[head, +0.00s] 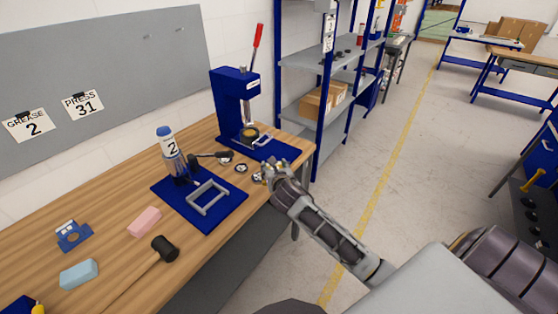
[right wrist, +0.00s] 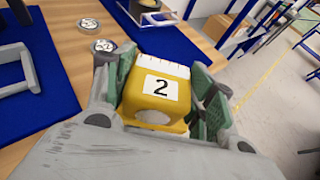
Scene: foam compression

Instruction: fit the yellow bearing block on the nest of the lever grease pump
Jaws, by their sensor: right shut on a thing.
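The yellow bearing block (right wrist: 158,90), marked "2", is held between the green-padded fingers of my right gripper (right wrist: 170,90). In the head view my right gripper (head: 270,170) is at the bench's right edge, and I cannot make out the block there. The lever grease pump (head: 172,155) has a blue-capped bottle marked "2" and stands on a blue base plate. A grey rectangular frame, seemingly its nest (head: 208,197), lies empty on that plate, left of my gripper. The frame also shows at the left of the right wrist view (right wrist: 15,65). My left gripper is out of view.
A blue press (head: 235,100) with a red lever stands behind my right gripper. Several small round parts (head: 241,168) lie between pump and press. A black-headed mallet (head: 165,248), pink block (head: 145,221), light blue block (head: 79,274) and blue holder (head: 72,236) lie at left.

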